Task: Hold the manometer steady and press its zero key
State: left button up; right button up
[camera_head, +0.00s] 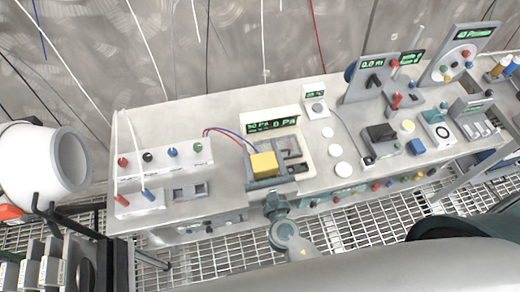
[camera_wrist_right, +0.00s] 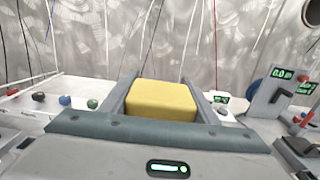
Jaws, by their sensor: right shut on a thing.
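A yellow block (camera_head: 264,164), which I take to be the manometer's body, is at the front middle of the bench. A red and a blue lead run to it from the left. Behind it a cream panel with a dark display (camera_head: 272,126) shows green text, with "0 Pa" on its right. My right gripper (camera_head: 272,178) is shut on the yellow block. In the right wrist view the yellow block (camera_wrist_right: 161,100) sits between the two grey fingers. I cannot make out the zero key. My left gripper is not in view.
A white box with coloured sockets (camera_head: 165,158) stands left of the yellow block. Right of it are white discs (camera_head: 341,170), a small display unit (camera_head: 316,102) and a grey panel reading 0.0 (camera_head: 370,78). More instruments crowd the right end. The bench's back left (camera_head: 170,115) is clear.

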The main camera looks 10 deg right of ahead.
pick_arm(q)
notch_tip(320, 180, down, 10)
jog(key=b, duration=0.9)
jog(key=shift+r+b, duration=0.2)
jog(key=shift+b, duration=0.1)
pick_arm(e)
jog(key=w+a+f, duration=0.6)
jog(key=a+f, duration=0.3)
jog(key=a, duration=0.1)
jog(key=shift+f, duration=0.4)
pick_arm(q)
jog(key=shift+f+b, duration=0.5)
pick_arm(e)
jog(key=shift+f, duration=0.65)
dwell(0.5)
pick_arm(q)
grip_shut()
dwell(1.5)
